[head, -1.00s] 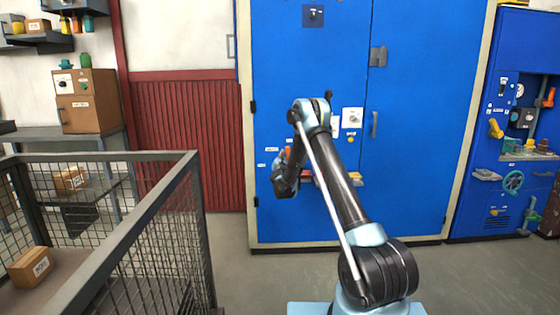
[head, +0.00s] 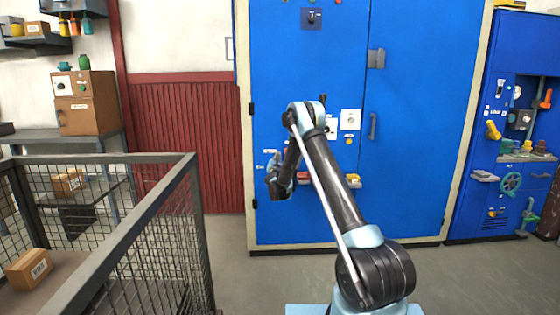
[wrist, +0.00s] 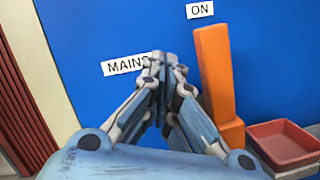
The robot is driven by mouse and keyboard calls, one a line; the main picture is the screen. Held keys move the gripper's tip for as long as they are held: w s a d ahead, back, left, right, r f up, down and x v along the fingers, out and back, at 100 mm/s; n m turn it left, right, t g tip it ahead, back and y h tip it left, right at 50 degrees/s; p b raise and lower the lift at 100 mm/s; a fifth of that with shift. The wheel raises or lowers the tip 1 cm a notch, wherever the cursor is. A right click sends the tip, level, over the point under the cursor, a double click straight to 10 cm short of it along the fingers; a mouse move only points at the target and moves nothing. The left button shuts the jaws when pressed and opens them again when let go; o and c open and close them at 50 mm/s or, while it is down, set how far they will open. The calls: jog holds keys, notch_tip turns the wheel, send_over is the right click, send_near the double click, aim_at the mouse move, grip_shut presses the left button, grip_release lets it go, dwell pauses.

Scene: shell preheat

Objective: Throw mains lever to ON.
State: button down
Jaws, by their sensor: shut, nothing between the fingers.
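The orange mains lever (wrist: 215,75) stands nearly upright in the wrist view, rising from an orange block at its foot. Its top end is just below and right of the white ON label (wrist: 199,10). The white MAINS label (wrist: 122,65) is left of it, partly covered by my fingers. My gripper (wrist: 172,62) is shut and empty, left of the lever, with a narrow gap between them in the picture. Depth to the panel is hard to tell. In the head view my gripper (head: 275,181) is in front of the blue cabinet (head: 305,80), and my arm largely hides the lever.
A red tray (wrist: 283,143) is to the right of the lever's foot. White switch plates (head: 350,121) are on the cabinet right of my arm. A wire-mesh cage (head: 160,230) stands at the left front. The floor before the red ribbed panel (head: 190,140) is clear.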

jog(key=s+a, duration=0.3)
jog(key=s, duration=0.7)
jog(key=shift+f, duration=0.2)
jog(key=shift+r, duration=0.15)
